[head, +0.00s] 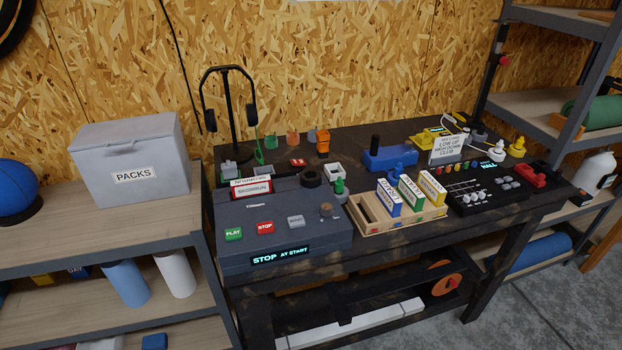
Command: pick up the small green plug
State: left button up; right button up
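A small green plug-like piece (340,187) stands upright on the dark plank bench (345,143), just right of the grey tape-deck-like box (285,212). Its lower part looks grey and its top is green. It sits behind the left end of the wooden tray (372,222). A green cord (258,152) hangs further back, near the headphone stand. Another small green piece (270,142) shows at the back of the bench. Neither of my grippers is in view.
A black headphone stand (230,120) rises at the back left. A white square container (334,173) and a dark ring (311,178) are close behind the plug. A black mixer (487,190) is at right. Shelves flank the bench.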

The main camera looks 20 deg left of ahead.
aim_at(340, 184)
jog(key=i+l+u, duration=0.4)
jog(key=l, duration=0.25)
jog(key=i+l+u, duration=0.2)
jog(key=l, duration=0.15)
jog(key=l+u, duration=0.2)
jog(key=l, duration=0.15)
